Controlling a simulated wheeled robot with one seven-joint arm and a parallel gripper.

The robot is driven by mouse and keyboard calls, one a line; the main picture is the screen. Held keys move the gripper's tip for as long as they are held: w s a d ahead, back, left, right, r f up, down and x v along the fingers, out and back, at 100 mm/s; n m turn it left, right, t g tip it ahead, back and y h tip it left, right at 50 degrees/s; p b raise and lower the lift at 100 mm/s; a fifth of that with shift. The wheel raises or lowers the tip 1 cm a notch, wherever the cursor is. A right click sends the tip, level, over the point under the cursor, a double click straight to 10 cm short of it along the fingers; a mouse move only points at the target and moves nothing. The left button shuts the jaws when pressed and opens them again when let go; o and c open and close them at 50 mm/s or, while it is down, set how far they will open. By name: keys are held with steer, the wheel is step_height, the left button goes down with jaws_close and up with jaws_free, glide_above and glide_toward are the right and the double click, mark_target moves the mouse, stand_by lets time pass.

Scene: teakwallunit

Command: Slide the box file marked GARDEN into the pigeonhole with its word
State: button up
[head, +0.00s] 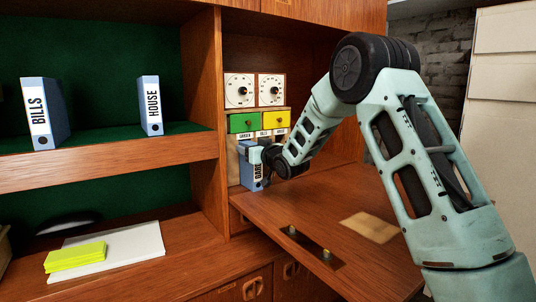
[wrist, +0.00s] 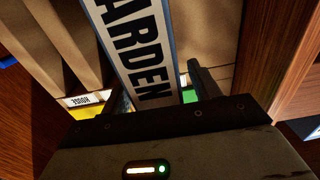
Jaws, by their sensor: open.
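The blue box file marked GARDEN (head: 250,174) stands upright below the label GARDEN (head: 245,135), at the leftmost pigeonhole. Its white spine faces out; my gripper partly covers it in the head view. How deep it sits is hard to tell. In the wrist view the GARDEN file (wrist: 135,45) fills the middle, its spine close to my gripper. My gripper (head: 260,154) is open at the spine. One dark finger shows to the right of the file in the wrist view; the other is mostly hidden.
Green (head: 243,122) and yellow (head: 276,120) drawers and two dials sit above the pigeonholes. Box files BILLS (head: 38,112) and HOUSE (head: 150,105) stand on the left shelf. The fold-down desk (head: 300,215) is mostly clear. A wooden upright (head: 206,120) borders the pigeonholes on the left.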

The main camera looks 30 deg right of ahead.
steer(key=s+p, duration=0.2)
steer(key=s, duration=1.4)
steer(key=shift+d, duration=0.25)
